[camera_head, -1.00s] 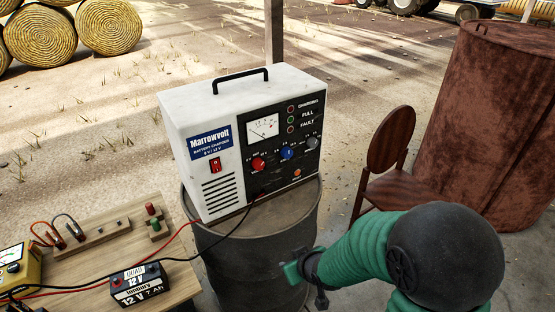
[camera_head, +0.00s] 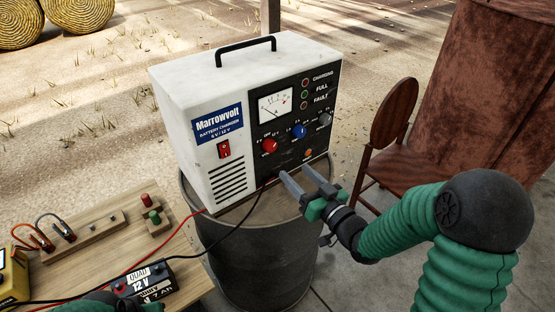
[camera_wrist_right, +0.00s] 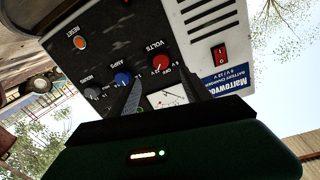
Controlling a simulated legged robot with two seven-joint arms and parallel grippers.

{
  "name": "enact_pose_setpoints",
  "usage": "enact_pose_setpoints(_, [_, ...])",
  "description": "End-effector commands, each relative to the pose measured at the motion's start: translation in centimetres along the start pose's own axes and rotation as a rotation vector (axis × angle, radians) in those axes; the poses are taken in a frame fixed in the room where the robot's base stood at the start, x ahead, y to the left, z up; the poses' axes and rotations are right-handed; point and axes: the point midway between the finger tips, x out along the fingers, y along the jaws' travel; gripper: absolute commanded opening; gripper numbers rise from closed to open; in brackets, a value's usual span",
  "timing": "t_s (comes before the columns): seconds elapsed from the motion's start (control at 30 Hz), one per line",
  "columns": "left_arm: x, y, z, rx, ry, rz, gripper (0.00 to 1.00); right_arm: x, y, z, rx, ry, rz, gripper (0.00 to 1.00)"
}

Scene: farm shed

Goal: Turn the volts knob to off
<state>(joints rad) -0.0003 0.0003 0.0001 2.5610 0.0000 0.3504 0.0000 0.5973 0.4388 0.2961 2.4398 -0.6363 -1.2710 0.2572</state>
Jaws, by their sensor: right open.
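The volts knob (camera_head: 269,145) is the red knob at the left of the knob row on the charger's black front panel. It also shows upside down in the right wrist view (camera_wrist_right: 161,62); its pointer setting is too small to read surely. The white battery charger (camera_head: 180,95) stands on a dark drum. My right gripper (camera_head: 297,173) is open and empty, in front of the panel's lower part, below and right of the volts knob and apart from it. In the wrist view, its fingers point toward the panel. A green bit of my left arm shows at the bottom edge; its gripper is hidden.
A blue amps knob (camera_head: 299,131) and a grey knob (camera_head: 324,119) sit right of the volts knob. Red and black cables run left to a 12 V battery (camera_head: 145,282) on a wooden bench.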

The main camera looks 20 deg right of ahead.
Motion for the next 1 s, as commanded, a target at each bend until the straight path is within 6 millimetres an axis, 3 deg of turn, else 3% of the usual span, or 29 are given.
enact_pose_setpoints(0.2, [-1.0, 0.0, -0.3, -0.001, 0.002, 0.000, 0.36, 5.8, 0.3, -0.5, 0.003, 0.002, -0.002, 0.56])
enact_pose_setpoints(0.43, [-1.4, 0.0, -0.4, 0.000, 0.002, 0.000, 0.36, 10.1, 0.6, -0.4, 0.004, 0.003, 0.000, 0.56])
enact_pose_setpoints(0.8, [-1.4, 0.0, -0.4, 0.000, 0.002, 0.000, 0.36, 11.2, 0.2, -0.4, 0.000, 0.001, 0.001, 0.56])
enact_pose_setpoints(1.0, [-1.4, 0.0, -0.4, -0.001, 0.002, 0.000, 0.36, 11.2, 0.4, -0.3, 0.002, 0.002, 0.001, 0.30])
